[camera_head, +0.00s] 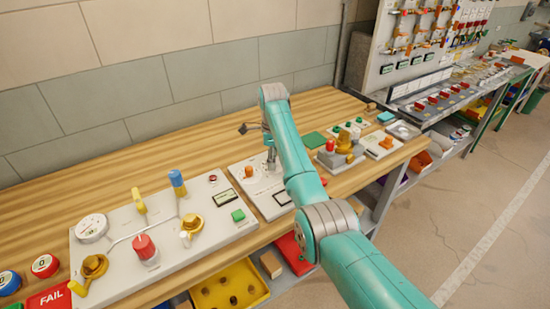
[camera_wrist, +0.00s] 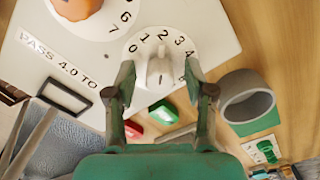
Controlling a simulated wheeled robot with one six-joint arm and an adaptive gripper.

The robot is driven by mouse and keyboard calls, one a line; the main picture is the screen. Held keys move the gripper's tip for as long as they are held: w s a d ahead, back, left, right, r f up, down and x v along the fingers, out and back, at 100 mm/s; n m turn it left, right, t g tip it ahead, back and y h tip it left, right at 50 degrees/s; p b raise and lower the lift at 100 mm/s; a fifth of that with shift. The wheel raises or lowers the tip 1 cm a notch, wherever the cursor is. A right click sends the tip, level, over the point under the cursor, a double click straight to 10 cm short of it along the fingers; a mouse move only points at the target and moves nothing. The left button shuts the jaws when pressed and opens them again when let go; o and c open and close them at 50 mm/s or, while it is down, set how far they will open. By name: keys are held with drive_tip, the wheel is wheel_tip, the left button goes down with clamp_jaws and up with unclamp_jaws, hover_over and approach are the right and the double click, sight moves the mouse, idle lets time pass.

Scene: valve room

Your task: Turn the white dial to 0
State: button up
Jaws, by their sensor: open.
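The white dial (camera_wrist: 160,70) sits on a white panel (camera_wrist: 213,30) in the wrist view, with digits from 0 round past 4 printed on its plate. Its raised white grip runs roughly up and down in the picture, with its upper end between 2 and 3; I cannot tell which end is the pointer. My gripper (camera_wrist: 160,82) is open, with one finger on each side of the grip; contact is not clear. In the head view my gripper (camera_head: 270,158) is over the panel (camera_head: 262,182), and the white dial cannot be made out there.
An orange knob (camera_wrist: 80,8) with its own number plate is close by on the same panel. A grey ring (camera_wrist: 246,97) stands right of my fingers. A larger panel with a red knob (camera_head: 144,246) lies left on the wooden bench (camera_head: 130,140). Another knob panel (camera_head: 340,160) is to the right.

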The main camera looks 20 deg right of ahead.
drive_tip(key=shift+c, duration=0.3)
clamp_jaws()
drive_tip(key=shift+n, duration=0.5)
drive_tip(key=n, duration=0.4)
drive_tip(key=shift+n, duration=0.4)
drive_tip(key=n, duration=0.6)
drive_tip(key=shift+n, duration=0.3)
